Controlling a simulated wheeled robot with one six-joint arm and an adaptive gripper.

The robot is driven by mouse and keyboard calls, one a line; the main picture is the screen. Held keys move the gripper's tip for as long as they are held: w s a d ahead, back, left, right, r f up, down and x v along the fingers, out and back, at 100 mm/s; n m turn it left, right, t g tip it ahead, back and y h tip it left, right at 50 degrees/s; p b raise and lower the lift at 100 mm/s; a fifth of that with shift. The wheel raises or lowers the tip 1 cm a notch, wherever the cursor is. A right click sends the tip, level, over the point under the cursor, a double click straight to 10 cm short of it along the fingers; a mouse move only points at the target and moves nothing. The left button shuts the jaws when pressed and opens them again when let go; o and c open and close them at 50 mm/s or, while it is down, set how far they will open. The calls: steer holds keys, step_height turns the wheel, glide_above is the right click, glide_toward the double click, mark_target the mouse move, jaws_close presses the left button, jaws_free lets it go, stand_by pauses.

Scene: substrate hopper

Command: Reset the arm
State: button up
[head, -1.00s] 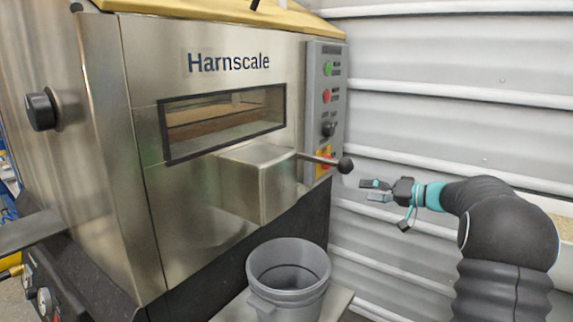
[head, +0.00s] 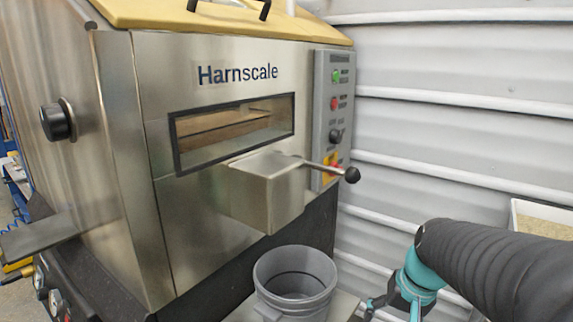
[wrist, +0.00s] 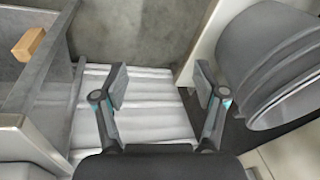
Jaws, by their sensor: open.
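My gripper (wrist: 158,90) is open and empty in the wrist view, its two fingers apart over a pale ribbed surface. In the head view my arm reaches in from the right edge and bends down. The gripper there is low in the picture, right of the grey bucket, and partly cut off by the bottom edge. The steel Harnscale hopper (head: 225,225) stands at the left and middle. Its lever with a black knob (head: 352,175) sticks out to the right of the spout box (head: 265,190), apart from my gripper.
A grey bucket (head: 295,275) stands below the spout, close beside my gripper; it also shows in the wrist view (wrist: 270,65). A control panel (head: 335,120) is on the hopper's right side. A white tray of pale material (head: 540,215) is at the right by the ribbed wall.

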steer(key=s+a+r+n+t+p, duration=0.1)
steer(key=s+a+r, duration=0.1)
steer(key=s, duration=0.3)
steer(key=s+a+r+n+t+h, duration=0.1)
steer(key=s+a+r+n+t, duration=0.1)
steer(key=s+r, duration=0.2)
steer(key=shift+s+r+n+h+p, duration=0.2)
steer(key=shift+s+n+h+p, duration=0.15)
steer(key=shift+s, duration=0.8)
stand_by(0.9)
